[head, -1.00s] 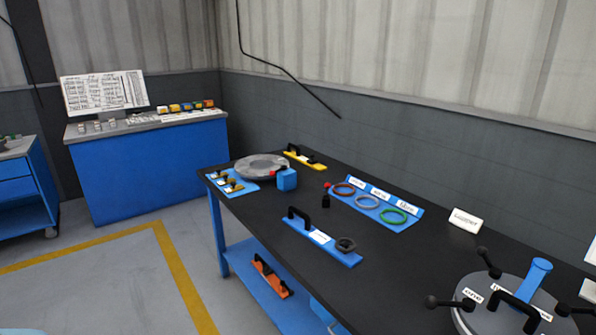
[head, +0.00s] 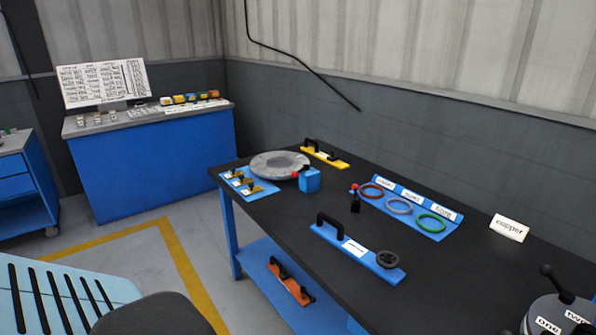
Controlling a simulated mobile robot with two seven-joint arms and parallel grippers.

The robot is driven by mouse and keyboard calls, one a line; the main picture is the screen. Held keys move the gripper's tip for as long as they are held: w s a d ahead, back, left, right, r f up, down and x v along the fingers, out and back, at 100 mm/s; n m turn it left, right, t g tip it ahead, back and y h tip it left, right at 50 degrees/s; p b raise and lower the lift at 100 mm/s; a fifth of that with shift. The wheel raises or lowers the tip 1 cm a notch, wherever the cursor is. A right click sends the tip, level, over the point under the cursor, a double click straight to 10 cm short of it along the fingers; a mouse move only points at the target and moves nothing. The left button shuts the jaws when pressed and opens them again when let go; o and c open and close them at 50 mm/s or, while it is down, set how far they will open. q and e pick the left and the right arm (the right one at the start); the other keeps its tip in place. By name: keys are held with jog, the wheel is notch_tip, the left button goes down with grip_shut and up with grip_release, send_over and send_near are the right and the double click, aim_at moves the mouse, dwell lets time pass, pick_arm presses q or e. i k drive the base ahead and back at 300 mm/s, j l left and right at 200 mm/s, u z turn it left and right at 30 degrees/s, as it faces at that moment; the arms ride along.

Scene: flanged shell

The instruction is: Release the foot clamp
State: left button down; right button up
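No part is labelled as the foot clamp, and I cannot tell for certain which one it is. A blue block with a red knob (head: 309,180) stands on the black bench against the edge of a flat grey disc (head: 278,163). A grey round shell (head: 556,318) with a black ball-ended lever and white labels is cut off at the lower right corner. Neither of my grippers is in view. A light blue slotted part and a dark rounded part, likely mine, fill the lower left corner.
The bench (head: 300,222) holds a blue bar with a black handle and dark wheel (head: 357,250), a blue ring tray (head: 452,231), a yellow handled bar (head: 325,155) and a white card (head: 510,228). An orange bar (head: 289,283) lies on the lower shelf.

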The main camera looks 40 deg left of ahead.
aim_at(296, 174)
jog(key=j+z, duration=0.2)
jog(key=j, duration=2.45)
jog(key=i+z, duration=0.05)
